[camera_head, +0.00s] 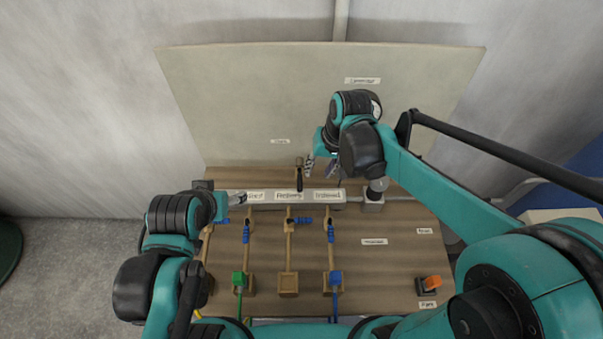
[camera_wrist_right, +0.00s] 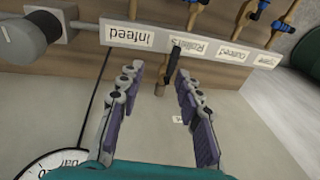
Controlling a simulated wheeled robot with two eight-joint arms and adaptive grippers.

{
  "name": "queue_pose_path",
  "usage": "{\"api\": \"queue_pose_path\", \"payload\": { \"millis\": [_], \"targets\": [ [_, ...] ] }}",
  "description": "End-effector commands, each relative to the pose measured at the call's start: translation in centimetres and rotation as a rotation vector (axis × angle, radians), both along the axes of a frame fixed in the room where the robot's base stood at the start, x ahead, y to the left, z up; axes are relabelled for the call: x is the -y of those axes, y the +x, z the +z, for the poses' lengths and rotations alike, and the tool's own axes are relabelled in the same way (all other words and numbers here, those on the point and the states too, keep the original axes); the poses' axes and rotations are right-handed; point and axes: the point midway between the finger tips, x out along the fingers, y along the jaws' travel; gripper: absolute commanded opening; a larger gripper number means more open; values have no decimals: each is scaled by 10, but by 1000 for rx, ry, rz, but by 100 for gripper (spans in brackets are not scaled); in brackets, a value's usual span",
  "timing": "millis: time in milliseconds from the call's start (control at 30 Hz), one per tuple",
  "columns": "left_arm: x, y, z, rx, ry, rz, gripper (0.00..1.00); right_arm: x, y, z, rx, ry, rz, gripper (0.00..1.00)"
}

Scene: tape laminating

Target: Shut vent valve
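A small brass valve with a black lever (camera_head: 299,180) stands at the back side of the grey manifold bar, near its middle. In the right wrist view the black lever (camera_wrist_right: 173,63) lies between my finger lines, with its brass body (camera_wrist_right: 159,89) below. I cannot read a label that names it the vent valve. My right gripper (camera_head: 322,166) is just right of the lever in the head view. In the wrist view it (camera_wrist_right: 160,74) is open, with nothing visibly gripped. My left gripper (camera_head: 238,198) is at the manifold's left end; its finger opening is unclear.
The manifold (camera_head: 352,197) carries several labels. Blue-handled valves (camera_head: 331,233) sit on brass pipes in front of it. A grey knob (camera_wrist_right: 27,41) is at its infeed end. An upright panel (camera_head: 230,90) stands behind. An orange switch (camera_head: 432,283) is at the board's front right.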

Motion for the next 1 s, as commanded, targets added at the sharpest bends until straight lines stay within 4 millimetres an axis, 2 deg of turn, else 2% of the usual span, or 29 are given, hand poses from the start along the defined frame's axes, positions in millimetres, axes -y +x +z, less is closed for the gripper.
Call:
{"api": "queue_pose_path", "payload": {
  "millis": [100, 200, 367, 700, 833, 1000],
  "targets": [
    [0, 0, 11, 0, 0, 0, 67, -20, 11, -7, -67, 10, 13, 35],
    [0, 0, 13, 0, 0, 0, 67, -29, 14, -13, -98, 12, 18, 35],
    [0, 0, 10, 0, 0, 0, 67, -34, 15, -25, -113, 13, 19, 35],
    [0, 0, -5, 0, 0, 0, 67, -44, 15, -78, -111, 13, 20, 35],
    [0, 0, -7, 0, 0, 0, 67, -46, 15, -90, -111, 13, 19, 35],
    [0, 0, -7, 0, 0, 0, 67, -47, 15, -93, -110, 13, 19, 35]
  ]
}}
